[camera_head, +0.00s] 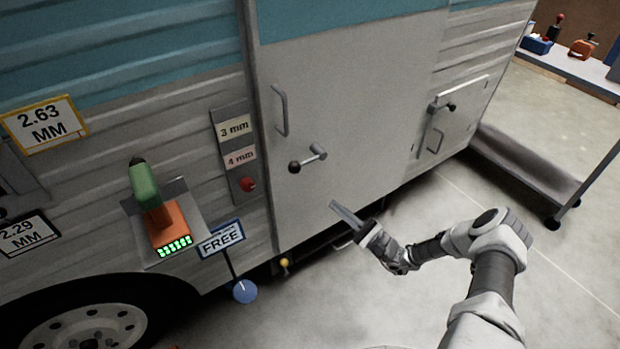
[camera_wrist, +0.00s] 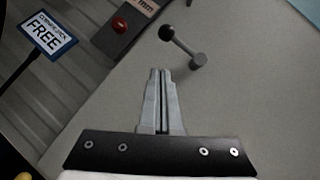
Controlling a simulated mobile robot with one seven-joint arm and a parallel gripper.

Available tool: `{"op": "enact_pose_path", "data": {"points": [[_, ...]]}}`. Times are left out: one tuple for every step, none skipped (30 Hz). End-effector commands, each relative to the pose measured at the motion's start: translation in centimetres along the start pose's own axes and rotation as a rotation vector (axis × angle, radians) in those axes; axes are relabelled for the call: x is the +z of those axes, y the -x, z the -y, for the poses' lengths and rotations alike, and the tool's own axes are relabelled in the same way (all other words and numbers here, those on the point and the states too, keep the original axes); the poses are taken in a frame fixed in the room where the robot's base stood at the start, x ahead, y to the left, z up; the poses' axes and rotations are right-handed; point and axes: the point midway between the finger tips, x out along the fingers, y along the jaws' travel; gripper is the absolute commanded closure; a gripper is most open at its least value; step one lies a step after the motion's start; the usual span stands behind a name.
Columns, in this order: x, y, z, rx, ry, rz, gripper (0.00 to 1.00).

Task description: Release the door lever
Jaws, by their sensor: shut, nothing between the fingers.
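The door lever (camera_head: 309,159) is a short grey bar with a dark ball knob at its left end, mounted on the white camper door (camera_head: 350,90). In the wrist view the lever (camera_wrist: 183,47) lies beyond my fingertips, with its knob at upper left and its pivot at lower right. My gripper (camera_head: 334,205) is shut and empty, below and right of the lever in the head view and apart from it. In the wrist view the closed fingers (camera_wrist: 161,72) point toward the door, just below the lever. Nothing hides the lever.
A grab handle (camera_head: 280,110) is above the lever. Left of the door are a panel (camera_head: 234,150) with "3 mm" and "4 mm" labels and a red knob (camera_head: 247,184), and a "FREE" sign (camera_head: 221,239). A small hatch (camera_head: 447,118) is at right. Open floor lies below.

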Motion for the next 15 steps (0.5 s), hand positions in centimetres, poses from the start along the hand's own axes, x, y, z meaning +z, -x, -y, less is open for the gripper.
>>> {"op": "enact_pose_path", "data": {"points": [[-0.51,0.47,-0.29,-0.025,-0.003,-0.008,1.00],[-0.69,0.64,-0.36,-0.037,-0.003,-0.012,1.00],[-0.88,0.81,-0.38,-0.049,-0.003,-0.016,1.00],[-0.99,0.92,-0.39,-0.056,-0.003,-0.018,1.00],[-1.06,0.99,-0.41,-0.061,-0.002,-0.020,1.00],[-1.13,1.07,-0.43,-0.065,-0.002,-0.021,1.00],[-1.15,1.09,-0.43,-0.067,-0.002,-0.022,1.00],[-1.16,1.10,-0.43,-0.068,-0.002,-0.022,1.00],[-1.16,1.10,-0.43,-0.068,-0.002,-0.022,1.00],[-1.15,1.10,-0.42,-0.068,-0.002,-0.022,1.00],[-1.14,1.09,-0.42,-0.068,-0.002,-0.022,1.00],[-1.14,1.08,-0.42,-0.067,-0.002,-0.022,1.00],[-1.13,1.08,-0.42,-0.067,-0.002,-0.022,1.00],[-1.13,1.08,-0.43,-0.067,-0.002,-0.022,1.00],[-1.13,1.07,-0.43,-0.066,-0.002,-0.022,1.00]]}}
